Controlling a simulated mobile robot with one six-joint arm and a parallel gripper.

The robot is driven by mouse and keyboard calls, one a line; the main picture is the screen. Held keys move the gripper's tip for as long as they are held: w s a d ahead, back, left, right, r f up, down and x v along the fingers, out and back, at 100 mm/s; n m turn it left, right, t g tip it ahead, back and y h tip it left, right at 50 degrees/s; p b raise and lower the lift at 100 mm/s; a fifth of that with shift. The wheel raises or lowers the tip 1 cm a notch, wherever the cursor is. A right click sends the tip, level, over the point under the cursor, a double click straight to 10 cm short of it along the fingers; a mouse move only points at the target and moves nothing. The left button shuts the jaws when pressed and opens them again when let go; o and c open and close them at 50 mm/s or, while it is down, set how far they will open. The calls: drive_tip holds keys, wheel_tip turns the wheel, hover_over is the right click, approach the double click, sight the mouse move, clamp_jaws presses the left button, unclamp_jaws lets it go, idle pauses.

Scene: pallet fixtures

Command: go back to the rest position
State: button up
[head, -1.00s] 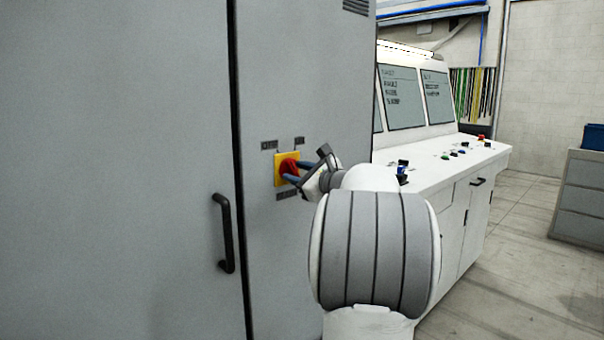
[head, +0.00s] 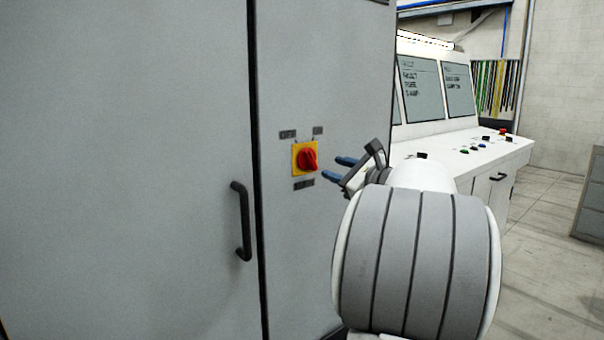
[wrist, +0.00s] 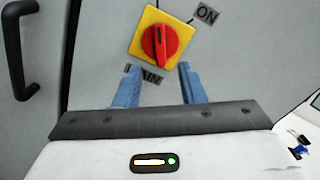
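My gripper (head: 337,169) is open and empty, with its two blue fingers apart. It is to the right of the red rotary switch (head: 307,160) on its yellow plate (head: 297,171), clear of the knob. In the wrist view the fingers (wrist: 159,80) point toward the cabinet and the red knob (wrist: 160,45) shows just beyond them. The knob's grip bar stands tilted in the head view. The "ON" label (wrist: 207,14) is beside the plate, and the label below is partly hidden by a finger.
The switch is on a grey cabinet (head: 120,150) with a black door handle (head: 243,222). A white control console (head: 470,150) with screens and buttons stands at the right, behind my arm. A grey drawer unit (head: 590,205) is at the far right. Open floor lies between them.

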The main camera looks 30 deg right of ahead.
drive_tip(key=s+a+f+n+g+y+p, duration=0.1)
drive_tip(key=a+f+n+g+p, duration=0.25)
drive_tip(key=a, duration=0.65)
drive_tip(key=s+a+f+n+g+y, duration=0.2)
drive_tip(key=a+f+n+g, duration=0.15)
drive_tip(key=a+n, duration=0.4)
drive_tip(key=s+a+f+n+g+y+p, duration=0.1)
drive_tip(key=a+f+n+g, duration=0.3)
drive_tip(key=a, duration=0.7)
drive_tip(key=s+a+f+n+g+h+p, duration=0.2)
drive_tip(key=s+a+f+n, duration=0.1)
drive_tip(key=s+n, duration=0.4)
drive_tip(key=s+a+f+n+g+h+p, duration=0.1)
drive_tip(key=s+a+f+n+g+h, duration=0.1)
drive_tip(key=s+f+n, duration=0.3)
drive_tip(key=s+a+n+h, duration=0.1)
drive_tip(key=s+n, duration=0.1)
drive_tip(key=s, duration=0.2)
drive_tip(key=shift+a+f+p, duration=0.15)
drive_tip(key=shift+p, duration=0.2)
